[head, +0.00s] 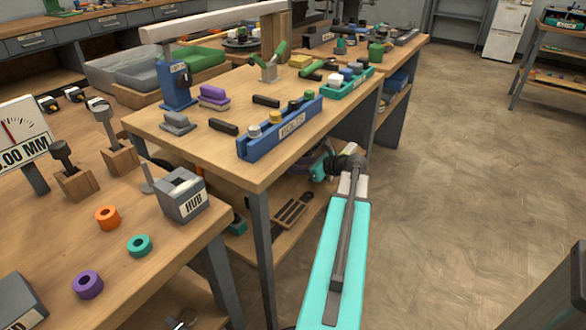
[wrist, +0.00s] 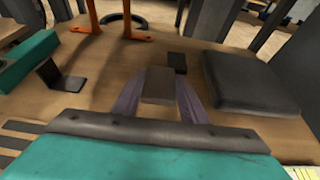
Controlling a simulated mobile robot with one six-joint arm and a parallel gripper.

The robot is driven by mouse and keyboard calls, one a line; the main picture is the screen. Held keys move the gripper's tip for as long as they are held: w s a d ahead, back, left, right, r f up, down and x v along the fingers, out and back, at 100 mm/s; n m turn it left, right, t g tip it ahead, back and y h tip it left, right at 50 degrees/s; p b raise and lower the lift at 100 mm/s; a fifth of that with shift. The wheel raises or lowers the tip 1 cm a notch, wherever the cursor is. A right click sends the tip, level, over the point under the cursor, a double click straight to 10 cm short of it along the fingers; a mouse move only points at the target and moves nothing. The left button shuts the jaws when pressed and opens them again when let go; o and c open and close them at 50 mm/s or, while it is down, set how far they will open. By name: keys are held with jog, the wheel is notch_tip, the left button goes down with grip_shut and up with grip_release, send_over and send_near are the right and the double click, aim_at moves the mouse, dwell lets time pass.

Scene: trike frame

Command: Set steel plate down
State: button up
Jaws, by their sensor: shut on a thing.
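In the wrist view my gripper (wrist: 159,80) has its two purple-grey fingers closed on a small flat grey-brown steel plate (wrist: 160,88). The plate lies between the fingertips, over a brown wooden shelf (wrist: 100,102). Whether it touches the wood I cannot tell. A small dark block (wrist: 177,62) is just beyond the plate, slightly right. In the head view my arm reaches in beside the front table, and the gripper end is low and partly hidden by the table edge; the plate cannot be made out there.
In the wrist view a thick dark slab (wrist: 248,84) lies right, and a dark angle bracket (wrist: 62,77) beside a teal block (wrist: 24,58) lies left. Orange legs (wrist: 113,24) stand at the back. In the head view the tabletop (head: 205,150) and its leg (head: 262,255) are near my arm.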

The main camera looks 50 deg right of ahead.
aim_at(294, 165)
jog(key=shift+w+d+f+b, duration=0.2)
jog(key=shift+w+d+b, duration=0.55)
jog(key=shift+w+d, duration=1.2)
jog(key=shift+f+b, duration=1.05)
jog(key=shift+f, duration=0.7)
jog(key=o, duration=1.4)
jog(key=shift+f, duration=0.15)
jog(key=shift+s+r, duration=0.4)
jog(key=shift+s, duration=0.15)
jog(key=p+v, duration=0.4)
jog(key=v, duration=0.7)
jog(key=shift+f, duration=0.15)
